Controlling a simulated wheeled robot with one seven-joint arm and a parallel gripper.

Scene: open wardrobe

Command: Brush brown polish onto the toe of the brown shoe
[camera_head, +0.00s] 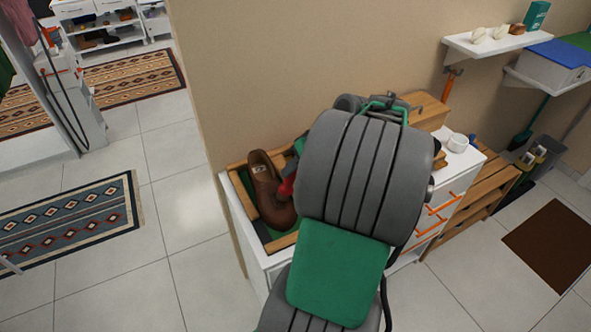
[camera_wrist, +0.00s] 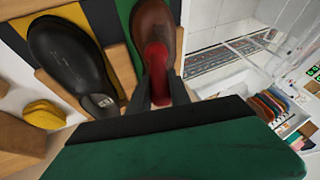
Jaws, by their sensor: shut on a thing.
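The brown shoe (camera_head: 263,181) lies in a green-lined wooden tray (camera_head: 236,166) on a white cabinet in the head view. The wrist view shows part of the brown shoe (camera_wrist: 153,22) straight ahead of my gripper. My gripper (camera_wrist: 160,98) is shut on a red handle (camera_wrist: 158,68), which points toward the brown shoe and overlaps it in view. Red also shows beside the shoe in the head view (camera_head: 288,186). The handle's far end and any bristles are hidden or too small to make out, so contact with the shoe cannot be told. No polish is clearly visible.
A black shoe (camera_wrist: 68,58) lies left of the brown shoe in the wrist view, with a yellow sponge-like block (camera_wrist: 44,114) nearby. My arm hides much of the cabinet top in the head view. A white cup (camera_head: 457,142) stands at its right end. Wall shelves (camera_head: 497,42) are at right.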

